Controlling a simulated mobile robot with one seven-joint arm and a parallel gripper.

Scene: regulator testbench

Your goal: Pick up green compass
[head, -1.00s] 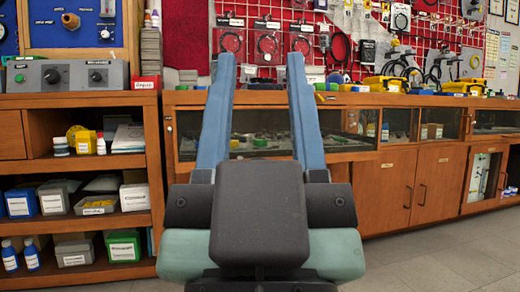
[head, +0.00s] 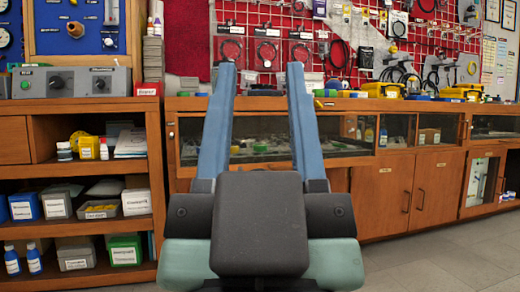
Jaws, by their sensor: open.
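My gripper (head: 262,68) points away from me in the middle of the head view. Its two long blue fingers are spread wide apart, with nothing held between them. The counter and the red wall panel show behind the gap. I cannot make out a green compass for certain. Small items lie inside the glass-fronted display case (head: 262,150) behind the fingers, too small and dim to name. Small coloured items also lie on the counter top, partly hidden by the fingers.
A wooden shelf unit (head: 92,104) with boxes and bottles stands at left, a grey control box (head: 72,83) on top. Wooden cabinets (head: 405,190) run along the right under the counter. Yellow cases (head: 383,90) sit on the counter. Grey floor (head: 450,255) is clear at lower right.

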